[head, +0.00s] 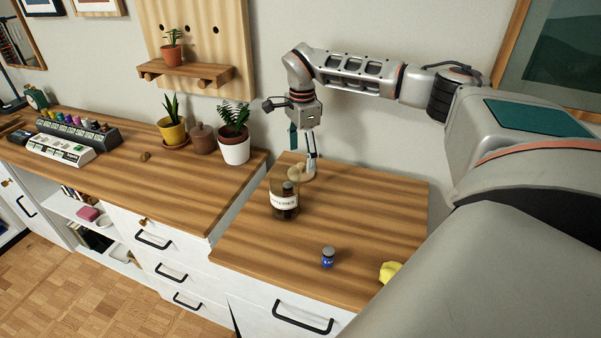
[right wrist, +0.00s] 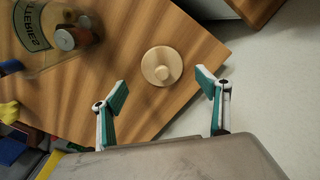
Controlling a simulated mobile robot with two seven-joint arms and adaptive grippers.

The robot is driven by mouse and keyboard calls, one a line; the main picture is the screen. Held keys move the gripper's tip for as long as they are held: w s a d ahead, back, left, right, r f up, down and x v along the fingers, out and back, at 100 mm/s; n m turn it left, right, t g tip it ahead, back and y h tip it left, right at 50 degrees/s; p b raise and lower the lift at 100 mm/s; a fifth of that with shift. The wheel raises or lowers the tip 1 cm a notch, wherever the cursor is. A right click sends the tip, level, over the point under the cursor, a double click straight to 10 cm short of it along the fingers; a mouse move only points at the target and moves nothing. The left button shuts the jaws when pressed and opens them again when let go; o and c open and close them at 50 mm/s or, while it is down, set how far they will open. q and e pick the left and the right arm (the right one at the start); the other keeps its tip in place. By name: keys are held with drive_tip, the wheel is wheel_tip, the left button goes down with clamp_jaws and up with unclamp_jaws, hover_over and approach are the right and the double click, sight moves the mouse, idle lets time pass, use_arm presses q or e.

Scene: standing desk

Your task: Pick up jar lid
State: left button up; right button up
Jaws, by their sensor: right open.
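The jar lid is a round, light wooden disc with a knob. It lies on the wooden desktop in the right wrist view (right wrist: 161,66) and shows behind the jar in the head view (head: 296,172), partly hidden. The clear jar (head: 285,204), with a lettered label and dark contents, stands in front of it; the jar also shows at upper left in the right wrist view (right wrist: 48,40). My right gripper (head: 304,158) is open and empty above the lid. In the right wrist view its fingertips (right wrist: 161,81) are spread on either side of the lid. My left gripper is not in view.
A small blue battery-like can (head: 328,257) and a yellow object (head: 390,271) stand near the desk's front. The wall is close behind. A higher or adjoining desktop (head: 190,170) at left holds a white-potted plant (head: 234,150). The desktop right of the jar is clear.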

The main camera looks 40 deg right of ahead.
sight(302, 164)
drive_tip(key=f, duration=0.4)
drive_tip(key=shift+w+d+f+b, duration=0.1)
drive_tip(key=shift+w+f+b, duration=0.1)
drive_tip(key=shift+f+b, duration=0.2)
drive_tip(key=shift+c, duration=0.4)
drive_tip(key=c, duration=1.1)
drive_tip(key=shift+r, duration=0.1)
